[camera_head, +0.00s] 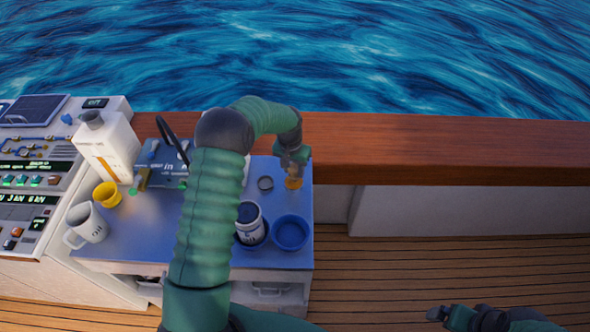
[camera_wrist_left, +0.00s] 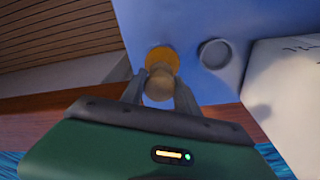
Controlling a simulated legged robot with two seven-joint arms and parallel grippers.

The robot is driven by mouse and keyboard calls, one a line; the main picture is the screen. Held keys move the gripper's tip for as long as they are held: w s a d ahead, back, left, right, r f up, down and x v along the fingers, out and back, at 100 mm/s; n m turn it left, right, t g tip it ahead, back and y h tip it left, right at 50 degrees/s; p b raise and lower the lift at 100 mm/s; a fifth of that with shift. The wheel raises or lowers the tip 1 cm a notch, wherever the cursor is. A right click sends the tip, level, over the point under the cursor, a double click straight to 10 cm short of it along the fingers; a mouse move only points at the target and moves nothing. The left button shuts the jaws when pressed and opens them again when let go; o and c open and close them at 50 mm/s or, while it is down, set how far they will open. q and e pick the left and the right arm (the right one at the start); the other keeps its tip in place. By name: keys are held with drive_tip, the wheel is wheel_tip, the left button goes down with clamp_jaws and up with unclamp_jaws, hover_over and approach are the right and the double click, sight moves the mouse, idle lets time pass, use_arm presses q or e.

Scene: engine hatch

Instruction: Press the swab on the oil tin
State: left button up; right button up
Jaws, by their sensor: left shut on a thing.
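My left gripper (camera_head: 293,165) is at the right back of the blue worktop, shut on the swab, which has a tan knob (camera_wrist_left: 159,86) and an orange pad (camera_head: 293,183). In the left wrist view, the two fingers (camera_wrist_left: 158,92) flank the knob, with the orange pad (camera_wrist_left: 161,58) beyond it. I cannot tell whether the pad touches the worktop. The oil tin (camera_head: 249,236), a round can with a dark top and a white label, stands nearer, left of and apart from the swab. My arm passes close to its left side. My right gripper (camera_head: 440,314) is low at the right, away from the worktop.
A blue bowl (camera_head: 290,232) stands right of the tin. A small grey ring or cap (camera_head: 265,183) lies left of the swab. A white jug (camera_head: 108,148), a yellow cup (camera_head: 107,194) and a white mug (camera_head: 88,223) stand at the left. A wooden rail (camera_head: 430,150) runs behind.

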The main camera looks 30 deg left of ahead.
sight(294, 166)
use_arm(q)
drive_tip(key=shift+a+r+p, duration=0.15)
drive_tip(key=shift+r+p, duration=0.15)
drive_tip(key=shift+r, duration=0.25)
drive_tip(key=shift+a+r+p, duration=0.15)
drive_tip(key=shift+r+p, duration=0.15)
drive_tip(key=shift+r, duration=0.2)
drive_tip(key=r, duration=0.1)
drive_tip(key=r+p, duration=0.2)
drive_tip(key=shift+d+r, duration=0.15)
drive_tip(key=shift+d, duration=0.2)
drive_tip(key=shift+a, duration=0.25)
